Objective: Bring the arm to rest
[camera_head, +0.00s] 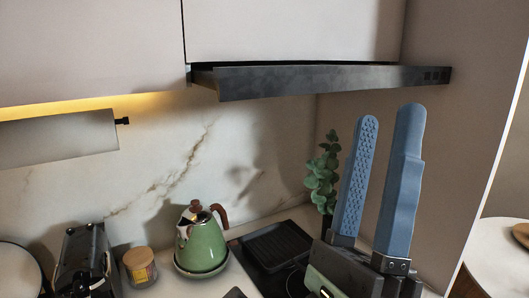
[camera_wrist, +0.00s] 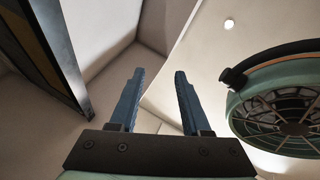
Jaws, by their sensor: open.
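My gripper (camera_head: 381,185) stands at the right of the head view, its two blue fingers pointing up and spread apart with nothing between them. It is in front of the stove area and below the range hood's right end in the picture. In the wrist view my gripper (camera_wrist: 155,98) also shows open and empty, with the ceiling and wall corner beyond the fingertips.
A dark range hood (camera_head: 330,78) juts out above the counter. A green kettle (camera_head: 203,243), a jar (camera_head: 140,267), a black toaster (camera_head: 85,262) and a grill pan (camera_head: 278,247) stand on the counter. A plant (camera_head: 322,172) is behind my gripper. A round table (camera_head: 500,262) is at right.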

